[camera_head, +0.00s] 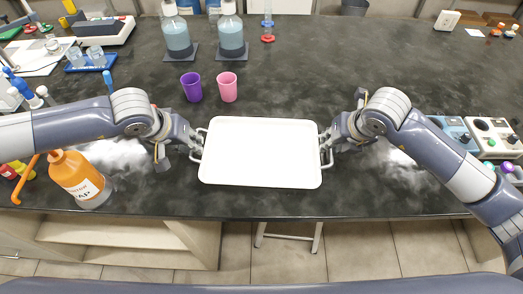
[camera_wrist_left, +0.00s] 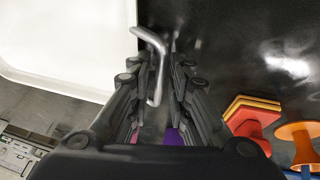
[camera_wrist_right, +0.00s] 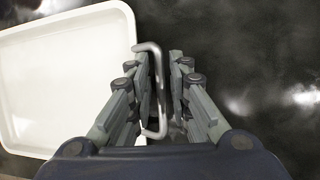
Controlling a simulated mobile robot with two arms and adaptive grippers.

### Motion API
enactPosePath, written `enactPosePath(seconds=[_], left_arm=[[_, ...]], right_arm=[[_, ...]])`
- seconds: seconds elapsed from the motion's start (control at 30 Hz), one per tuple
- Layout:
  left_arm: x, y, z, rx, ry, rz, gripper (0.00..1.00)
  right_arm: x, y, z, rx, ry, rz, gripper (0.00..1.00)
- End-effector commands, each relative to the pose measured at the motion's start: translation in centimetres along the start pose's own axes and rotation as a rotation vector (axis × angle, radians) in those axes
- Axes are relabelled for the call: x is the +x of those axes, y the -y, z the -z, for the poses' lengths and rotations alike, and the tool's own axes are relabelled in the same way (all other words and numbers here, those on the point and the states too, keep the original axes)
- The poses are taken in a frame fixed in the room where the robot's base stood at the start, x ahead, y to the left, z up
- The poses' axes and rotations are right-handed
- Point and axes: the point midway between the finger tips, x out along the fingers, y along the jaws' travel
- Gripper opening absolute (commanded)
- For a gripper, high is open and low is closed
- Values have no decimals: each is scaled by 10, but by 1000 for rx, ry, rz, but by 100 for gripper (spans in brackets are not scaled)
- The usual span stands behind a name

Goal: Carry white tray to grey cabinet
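The white tray (camera_head: 260,152) lies flat on the dark bench, empty, with a metal handle at each short side. My left gripper (camera_head: 196,146) is at the tray's left handle; in the left wrist view that handle (camera_wrist_left: 158,70) passes between the fingers, with a gap showing beside it. My right gripper (camera_head: 328,142) is at the right handle; in the right wrist view that handle (camera_wrist_right: 160,90) stands between the fingers, which look apart from it. Both grippers look open around the handles. The grey cabinet cannot be made out for certain in these views.
A purple cup (camera_head: 191,87) and a pink cup (camera_head: 228,87) stand just behind the tray. An orange bottle (camera_head: 78,178) stands beside my left arm. Two bottles of bluish liquid (camera_head: 177,38) stand farther back. The bench's front edge (camera_head: 300,217) runs close before the tray.

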Motion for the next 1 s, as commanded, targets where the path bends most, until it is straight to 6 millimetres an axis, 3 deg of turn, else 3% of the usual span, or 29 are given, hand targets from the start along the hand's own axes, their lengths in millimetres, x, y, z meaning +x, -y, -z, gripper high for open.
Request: enactPosePath(seconds=[0.13,0.2,0.23,0.67,1.0], left_arm=[[0,0,0,0,0,0,18],[0,0,0,0,0,0,2],[0,0,0,0,0,0,0],[-2,0,1,-1,-1,1,0],[-22,-3,9,-1,-1,2,0]], right_arm=[[0,0,0,0,0,0,18],[0,0,0,0,-1,-1,2],[0,0,0,0,-1,-1,0],[-2,0,-1,1,1,1,0],[-22,-3,-10,2,2,3,0]])
